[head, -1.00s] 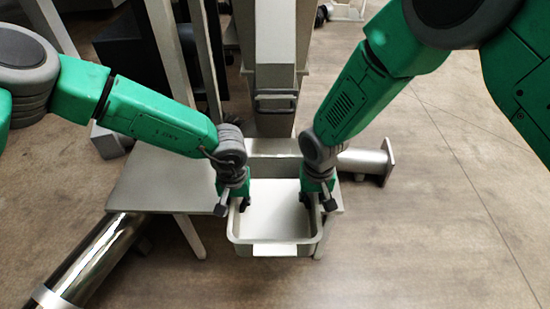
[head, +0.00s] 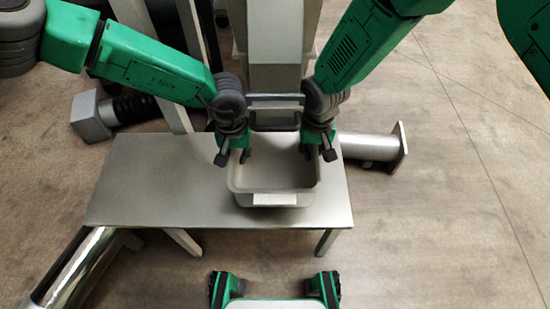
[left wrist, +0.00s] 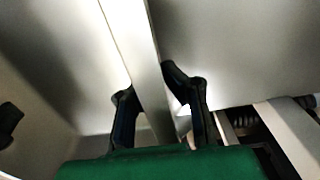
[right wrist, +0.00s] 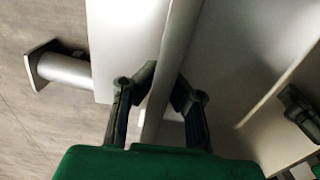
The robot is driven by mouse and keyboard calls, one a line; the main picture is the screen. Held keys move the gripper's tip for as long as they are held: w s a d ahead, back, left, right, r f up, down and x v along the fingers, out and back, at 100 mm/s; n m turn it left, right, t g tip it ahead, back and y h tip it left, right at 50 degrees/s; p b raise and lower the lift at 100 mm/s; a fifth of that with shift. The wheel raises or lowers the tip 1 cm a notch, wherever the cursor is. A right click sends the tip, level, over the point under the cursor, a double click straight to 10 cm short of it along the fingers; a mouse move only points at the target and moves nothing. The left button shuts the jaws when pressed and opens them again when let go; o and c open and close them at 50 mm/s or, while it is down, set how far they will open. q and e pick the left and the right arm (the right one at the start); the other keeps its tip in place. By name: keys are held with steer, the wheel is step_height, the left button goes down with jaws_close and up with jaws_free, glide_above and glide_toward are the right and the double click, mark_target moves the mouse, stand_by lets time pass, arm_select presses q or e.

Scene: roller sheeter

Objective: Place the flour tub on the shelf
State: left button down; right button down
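The flour tub (head: 275,199) is a grey, open, empty-looking rectangular tub with a pale front label. In the head view it is upright over the metal shelf (head: 150,185), inside its front edge; I cannot tell whether its base touches. My left gripper (head: 233,155) is at the tub's left wall, and my right gripper (head: 318,150) is at its right wall. In the left wrist view, the fingers (left wrist: 150,95) are closed around the tub wall (left wrist: 150,70). In the right wrist view, the fingers (right wrist: 163,90) also pinch a tub wall (right wrist: 178,50).
The sheeter's upright body (head: 275,50) stands directly behind the tub. A metal cylinder with an end plate (head: 370,147) sticks out right of the shelf. A shiny roller (head: 75,270) lies at lower left. Bare shelf shows left of the tub; the floor at right is clear.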

mark_target(309, 164)
arm_select(q)
steer(key=shift+w+r, duration=0.1)
steer(key=shift+w, duration=0.25)
arm_select(e)
steer(key=shift+w, duration=0.3)
steer(key=shift+r, duration=0.1)
arm_select(q)
steer(key=shift+s, duration=0.1)
arm_select(e)
steer(key=shift+s, duration=0.1)
arm_select(q)
steer(key=shift+f, duration=0.2)
arm_select(e)
steer(key=shift+f, duration=0.2)
